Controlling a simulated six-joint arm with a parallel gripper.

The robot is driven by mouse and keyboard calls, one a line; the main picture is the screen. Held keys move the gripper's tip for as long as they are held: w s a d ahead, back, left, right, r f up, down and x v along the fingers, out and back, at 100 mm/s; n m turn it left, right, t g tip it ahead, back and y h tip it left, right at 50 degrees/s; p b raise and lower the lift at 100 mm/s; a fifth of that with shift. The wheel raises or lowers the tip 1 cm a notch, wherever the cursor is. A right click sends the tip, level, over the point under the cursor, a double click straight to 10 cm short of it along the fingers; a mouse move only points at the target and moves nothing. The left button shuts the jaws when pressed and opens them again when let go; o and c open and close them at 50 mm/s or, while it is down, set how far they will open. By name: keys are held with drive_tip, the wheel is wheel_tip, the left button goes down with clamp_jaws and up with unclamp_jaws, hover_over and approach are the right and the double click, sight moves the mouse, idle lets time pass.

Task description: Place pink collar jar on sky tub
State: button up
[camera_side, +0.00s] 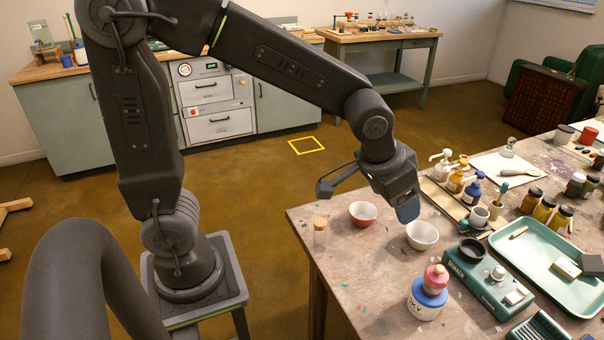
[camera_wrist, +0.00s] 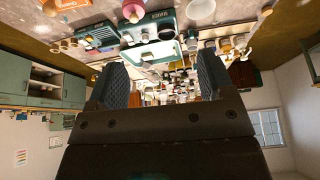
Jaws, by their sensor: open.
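The pink collar jar (camera_side: 435,278) rests on top of the sky tub (camera_side: 427,301), a white tub with a blue top and dark lettering, near the table's front edge. The jar is upright and sits slightly off-centre to the right. A pink shape that looks like the jar (camera_wrist: 133,10) shows at the top edge of the upside-down wrist view, partly cut off. My gripper (camera_side: 365,200) is open and empty, held above the table near the bowls, behind and left of the jar and apart from it. Its two fingers (camera_wrist: 160,76) stand wide apart in the wrist view.
A red bowl (camera_side: 363,213) and a white bowl (camera_side: 422,235) stand below my gripper. A corked glass jar (camera_side: 320,225) is at the left table edge. A green shaker (camera_side: 488,284) is right of the tub, with a green tray (camera_side: 530,292) behind. Pump bottles (camera_side: 442,165) stand farther back.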

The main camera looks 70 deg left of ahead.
drive_tip(key=s+a+r, duration=0.2)
drive_tip(key=s+a, duration=0.1)
drive_tip(key=s, duration=0.4)
drive_tip(key=s+a+r, duration=0.2)
drive_tip(key=s+a, duration=0.1)
drive_tip(key=s, duration=0.5)
drive_tip(key=shift+s+a+r+n+t, duration=0.2)
drive_tip(key=shift+r+n+t, duration=0.1)
drive_tip(key=shift+r+t, duration=0.1)
